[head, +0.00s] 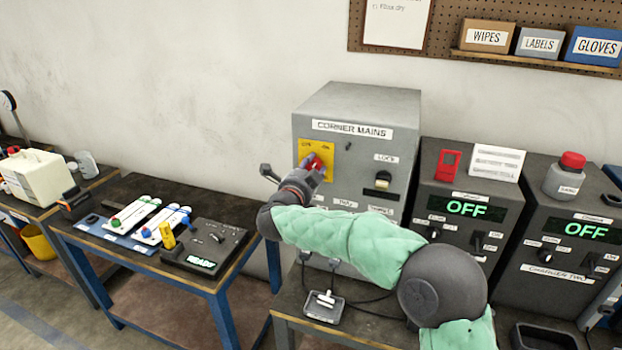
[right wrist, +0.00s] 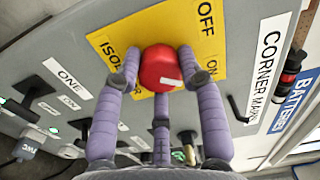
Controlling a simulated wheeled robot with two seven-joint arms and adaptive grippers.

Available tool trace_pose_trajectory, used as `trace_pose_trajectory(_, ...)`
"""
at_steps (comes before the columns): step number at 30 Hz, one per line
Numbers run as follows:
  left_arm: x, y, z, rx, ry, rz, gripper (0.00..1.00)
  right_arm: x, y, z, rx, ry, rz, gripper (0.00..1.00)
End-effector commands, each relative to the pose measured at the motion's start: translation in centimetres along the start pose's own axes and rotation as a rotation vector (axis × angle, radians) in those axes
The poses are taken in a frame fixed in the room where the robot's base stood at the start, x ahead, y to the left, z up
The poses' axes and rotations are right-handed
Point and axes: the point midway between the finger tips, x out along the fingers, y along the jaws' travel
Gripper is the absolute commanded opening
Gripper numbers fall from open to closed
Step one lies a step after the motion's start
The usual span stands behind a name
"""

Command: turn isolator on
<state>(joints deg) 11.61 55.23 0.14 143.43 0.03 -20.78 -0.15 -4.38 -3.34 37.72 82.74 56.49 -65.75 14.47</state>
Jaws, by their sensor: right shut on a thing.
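The isolator is a red knob (head: 311,161) on a yellow plate (head: 328,151) at the upper left of the grey CORNER MAINS cabinet (head: 368,104). The plate reads OFF at left and ON at right in the head view. My right gripper (head: 316,168) is at the knob, its purple fingers (right wrist: 160,85) closed around the knob's sides in the right wrist view. The red knob (right wrist: 160,67) has a small white mark on its face; which label it points at I cannot tell. The fingers partly cover the plate lettering. My left gripper is out of view.
Two charger units right of the cabinet show green OFF displays (head: 464,208). The cabinet has a LOCK switch (head: 382,180) and a lever at its left side. A blue-framed bench (head: 130,190) stands at left. A tray (head: 324,306) and cables lie below the cabinet.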

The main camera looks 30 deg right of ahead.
Motion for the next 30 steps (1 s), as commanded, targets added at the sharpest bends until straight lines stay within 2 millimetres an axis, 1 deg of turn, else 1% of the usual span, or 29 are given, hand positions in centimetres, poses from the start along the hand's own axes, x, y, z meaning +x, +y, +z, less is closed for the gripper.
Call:
trace_pose_trajectory(1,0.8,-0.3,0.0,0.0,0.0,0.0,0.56,0.2,-0.3,-0.6,0.044,0.015,-0.01,0.07)
trace_pose_trajectory(10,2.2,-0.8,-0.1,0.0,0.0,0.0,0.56,0.2,-0.4,-0.8,0.187,0.017,-0.008,0.07)
trace_pose_trajectory(18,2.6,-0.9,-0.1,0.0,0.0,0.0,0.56,0.2,-0.4,-0.8,0.231,0.016,-0.006,0.07)
trace_pose_trajectory(29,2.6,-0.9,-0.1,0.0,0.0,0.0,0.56,0.2,-0.2,-0.7,0.232,0.016,-0.003,0.07)
trace_pose_trajectory(30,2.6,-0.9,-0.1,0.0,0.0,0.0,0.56,0.2,-0.2,-0.7,0.232,0.016,-0.003,0.48)
